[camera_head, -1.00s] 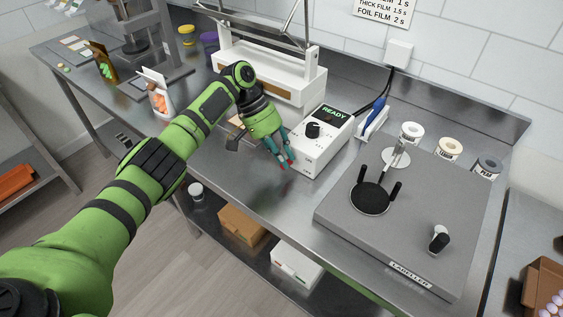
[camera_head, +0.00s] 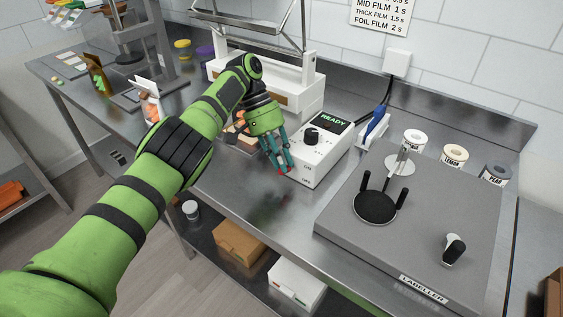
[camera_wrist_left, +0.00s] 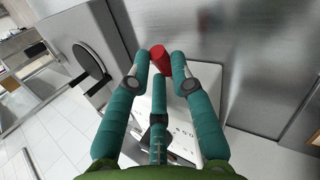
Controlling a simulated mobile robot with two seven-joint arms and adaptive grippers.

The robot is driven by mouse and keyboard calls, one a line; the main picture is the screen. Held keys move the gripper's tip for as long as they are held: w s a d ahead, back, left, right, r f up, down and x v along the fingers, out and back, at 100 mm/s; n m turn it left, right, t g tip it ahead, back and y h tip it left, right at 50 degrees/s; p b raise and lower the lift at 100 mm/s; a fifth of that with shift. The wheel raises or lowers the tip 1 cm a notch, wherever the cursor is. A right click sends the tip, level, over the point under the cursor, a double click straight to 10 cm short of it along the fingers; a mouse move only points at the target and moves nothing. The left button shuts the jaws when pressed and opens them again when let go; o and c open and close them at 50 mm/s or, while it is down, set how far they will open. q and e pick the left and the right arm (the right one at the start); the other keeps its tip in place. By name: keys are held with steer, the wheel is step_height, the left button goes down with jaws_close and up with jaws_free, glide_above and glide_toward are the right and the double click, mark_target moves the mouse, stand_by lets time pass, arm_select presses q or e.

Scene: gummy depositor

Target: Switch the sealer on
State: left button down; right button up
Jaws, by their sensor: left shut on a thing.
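The sealer's white control box (camera_head: 322,158) stands on the steel bench, with a black knob (camera_head: 311,136), a display (camera_head: 335,121) reading READY in green, and ON and OFF marks low on its face. My left gripper (camera_head: 282,168) is at the box's lower left edge, its teal fingers pointing down. It is shut on a small red switch lever, seen between the fingertips in the left wrist view (camera_wrist_left: 159,59). In the head view the fingers hide most of the lever. Whether it sits at ON or OFF I cannot tell. My right gripper is not in view.
The sealer's white body (camera_head: 290,96) with its raised bar stands behind. The grey labeller (camera_head: 400,240) is to the right, with label rolls (camera_head: 454,155) behind it. A blue-handled tool (camera_head: 375,125) stands beside the box. Bench in front of the gripper is clear.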

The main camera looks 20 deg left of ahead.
arm_select(q)
steer(key=shift+s+a+f, duration=0.2)
steer(key=shift+f, duration=0.2)
steer(key=c, duration=1.2)
jaws_free()
steer(key=shift+r, duration=0.35)
steer(key=shift+w+d, duration=0.1)
